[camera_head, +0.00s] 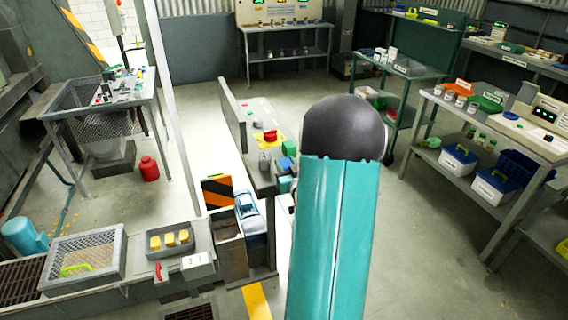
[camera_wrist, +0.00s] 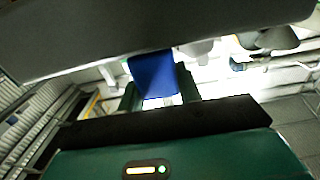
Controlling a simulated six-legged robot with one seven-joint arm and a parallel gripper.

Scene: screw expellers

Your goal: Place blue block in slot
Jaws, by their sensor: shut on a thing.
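In the wrist view, the blue block (camera_wrist: 153,75) sits between the two dark green fingers of my gripper (camera_wrist: 159,88), which is shut on it. The block's upper end meets the edge of a large grey surface; I cannot tell whether they touch. In the head view, a small blue patch (camera_head: 289,148) shows beside my arm at the narrow grey bench; I cannot tell if it is the held block. My arm hides much of this area and my gripper there. I cannot make out the slot in either view.
The bench (camera_head: 262,108) carries a red button on a yellow base (camera_head: 269,137) and a small green block (camera_head: 271,162). A grey tray with yellow blocks (camera_head: 170,241) is at lower left. A table with bins (camera_head: 491,115) stands at right. Open floor lies between.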

